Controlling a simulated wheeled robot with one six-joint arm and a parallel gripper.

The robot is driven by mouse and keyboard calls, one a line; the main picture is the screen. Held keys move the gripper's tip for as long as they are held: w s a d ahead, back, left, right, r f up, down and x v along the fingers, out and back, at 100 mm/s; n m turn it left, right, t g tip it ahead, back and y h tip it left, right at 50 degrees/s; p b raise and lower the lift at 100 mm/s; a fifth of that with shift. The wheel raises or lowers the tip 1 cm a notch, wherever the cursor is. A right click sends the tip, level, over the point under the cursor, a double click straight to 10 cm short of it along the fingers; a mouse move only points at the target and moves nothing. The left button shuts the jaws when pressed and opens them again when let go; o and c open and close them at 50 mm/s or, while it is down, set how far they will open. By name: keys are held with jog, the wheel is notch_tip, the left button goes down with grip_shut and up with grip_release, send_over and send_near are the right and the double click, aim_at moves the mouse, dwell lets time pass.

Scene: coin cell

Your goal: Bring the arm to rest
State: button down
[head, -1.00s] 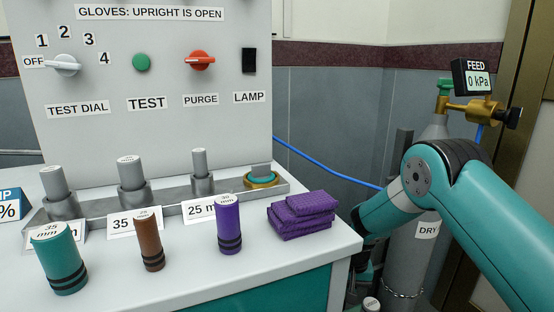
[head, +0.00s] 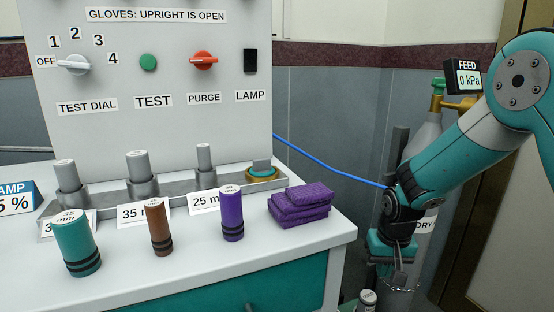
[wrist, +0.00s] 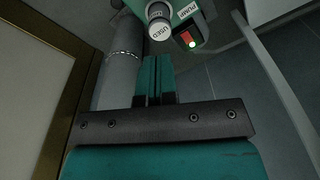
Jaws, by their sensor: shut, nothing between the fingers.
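My gripper (head: 398,276) hangs at the right of the head view, pointing down beside the bench, in front of the grey gas cylinder (head: 424,150). In the wrist view its two fingers (wrist: 153,80) are together and empty. It is clear of the bench's right edge. A canister marked USED (wrist: 159,27) is ahead of the fingertips in the wrist view, beside a PUMP switch (wrist: 190,39). My arm comes in from the upper right and bends down at the elbow.
The white bench (head: 190,270) holds a teal cylinder (head: 76,245), a brown one (head: 160,232), a purple one (head: 231,215) and folded purple cloths (head: 300,203). The panel with dials stands behind. A blue hose (head: 330,165) runs to the cylinder. Free floor space is narrow.

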jog(key=s+d+r+t, duration=0.1)
jog(key=s+d+r, duration=0.2)
jog(key=s+r, duration=0.35)
jog(key=s+d+r+t, duration=0.15)
jog(key=s+r, duration=0.25)
jog(key=s, duration=0.6)
jog(key=s+a+f+n+g+y+b, duration=0.2)
jog(key=s+a+n+g+y+b, duration=0.15)
jog(key=s+a+n+b, duration=0.7)
jog(key=s+a+r+m+p, duration=0.1)
jog(key=a+r+m+p, duration=0.1)
jog(key=r+p, duration=3.7)
jog(key=shift+a+m+p, duration=0.35)
jog(key=shift+a, duration=0.35)
jog(key=shift+y, duration=0.25)
